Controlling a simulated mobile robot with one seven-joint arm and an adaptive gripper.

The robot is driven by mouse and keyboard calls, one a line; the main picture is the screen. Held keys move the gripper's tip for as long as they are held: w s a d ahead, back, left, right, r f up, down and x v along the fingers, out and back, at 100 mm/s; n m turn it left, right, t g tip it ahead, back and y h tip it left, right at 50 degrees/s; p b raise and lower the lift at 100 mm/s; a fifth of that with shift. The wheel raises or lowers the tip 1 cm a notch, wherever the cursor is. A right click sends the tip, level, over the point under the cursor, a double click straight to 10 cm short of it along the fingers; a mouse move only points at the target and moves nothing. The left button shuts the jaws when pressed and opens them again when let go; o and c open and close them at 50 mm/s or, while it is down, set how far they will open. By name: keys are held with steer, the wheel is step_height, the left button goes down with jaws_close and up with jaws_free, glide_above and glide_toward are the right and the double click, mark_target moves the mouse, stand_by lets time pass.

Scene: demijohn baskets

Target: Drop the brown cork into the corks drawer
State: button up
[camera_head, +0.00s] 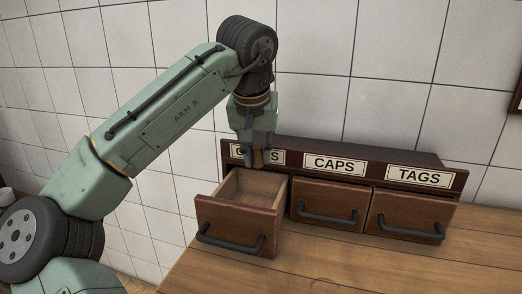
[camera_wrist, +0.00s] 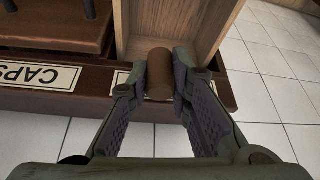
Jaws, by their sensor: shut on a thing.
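The brown cork (camera_wrist: 160,74) sits between the two fingertips of my gripper (camera_wrist: 158,78) in the wrist view, with the open drawer beyond it. In the head view my gripper (camera_head: 255,152) points down at the back of the open corks drawer (camera_head: 236,222), in front of its partly covered label (camera_head: 257,153). The cork also shows small at the fingertips (camera_head: 258,158). My gripper is shut on the cork. The drawer is pulled out, and the part of its inside that I see is empty. The wrist view shows its pale wooden wall (camera_wrist: 207,28).
The caps drawer (camera_head: 327,202) and tags drawer (camera_head: 408,215) are shut, to the right of the open drawer. The dark cabinet top (camera_head: 350,150) runs behind them against white wall tiles. The wooden counter (camera_head: 330,265) in front is clear.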

step_height(320, 180, down, 5)
steer(key=b, duration=0.3)
steer(key=shift+b, duration=0.4)
steer(key=o, duration=0.8)
steer(key=shift+o, duration=0.2)
glide_toward(257, 165)
steer(key=shift+w+f, duration=0.1)
